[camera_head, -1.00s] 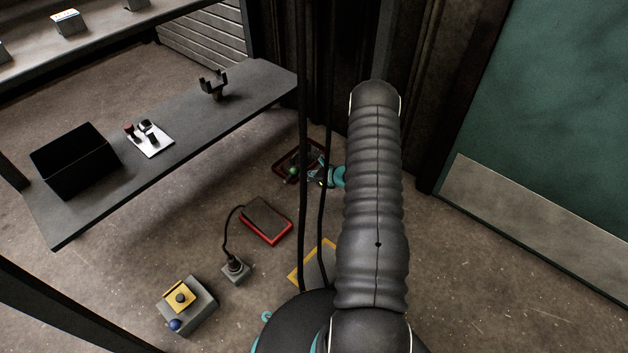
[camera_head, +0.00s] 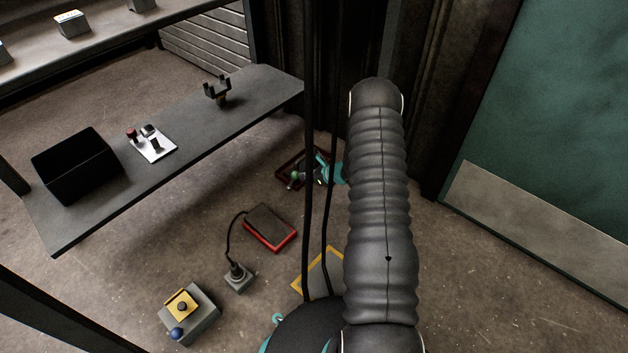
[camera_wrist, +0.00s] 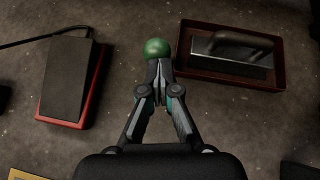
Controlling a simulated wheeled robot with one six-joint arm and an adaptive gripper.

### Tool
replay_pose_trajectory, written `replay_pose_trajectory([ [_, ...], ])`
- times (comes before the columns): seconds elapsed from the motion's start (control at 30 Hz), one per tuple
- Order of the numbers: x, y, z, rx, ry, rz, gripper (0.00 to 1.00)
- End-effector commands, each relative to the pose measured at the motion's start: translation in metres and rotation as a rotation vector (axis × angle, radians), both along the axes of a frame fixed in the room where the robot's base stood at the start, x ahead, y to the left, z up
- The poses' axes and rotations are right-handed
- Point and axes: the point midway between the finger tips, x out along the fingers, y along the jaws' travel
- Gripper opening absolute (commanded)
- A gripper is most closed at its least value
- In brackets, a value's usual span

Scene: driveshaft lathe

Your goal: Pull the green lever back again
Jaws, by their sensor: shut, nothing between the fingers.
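The green lever shows as a round green knob (camera_wrist: 157,48) in the wrist view, just beyond my fingertips. Its shaft is mostly hidden behind the fingers. My gripper (camera_wrist: 157,88) is shut and empty, with its tips just short of the knob; I cannot tell whether they touch the lever. In the head view the knob (camera_head: 295,175) is small, beside my gripper (camera_head: 316,172), at the near left side of a dark red tray. My arm hides part of that area.
The dark red tray (camera_wrist: 187,68) with a grey handled block lies right of the knob. A red-edged foot pedal (camera_wrist: 75,92) lies left. A grey box with a yellow top (camera_head: 188,312) and a joystick (camera_head: 238,278) stand on the floor. A shelf (camera_head: 75,225) is at left.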

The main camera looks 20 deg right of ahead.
Motion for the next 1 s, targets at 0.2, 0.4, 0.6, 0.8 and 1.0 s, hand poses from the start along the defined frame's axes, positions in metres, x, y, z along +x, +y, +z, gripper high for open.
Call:
replay_pose_trajectory([
  [0.2,-0.001,0.001,-0.001,0.0,0.004,0.002,0.0],
  [0.4,-0.003,-0.001,-0.002,0.001,0.004,-0.001,0.0],
  [0.6,-0.015,-0.015,-0.006,0.0,0.001,-0.001,0.0],
  [0.8,-0.041,-0.034,0.013,-0.001,0.001,0.0,0.0],
  [1.0,-0.066,-0.049,0.036,0.0,0.0,0.006,0.0],
])
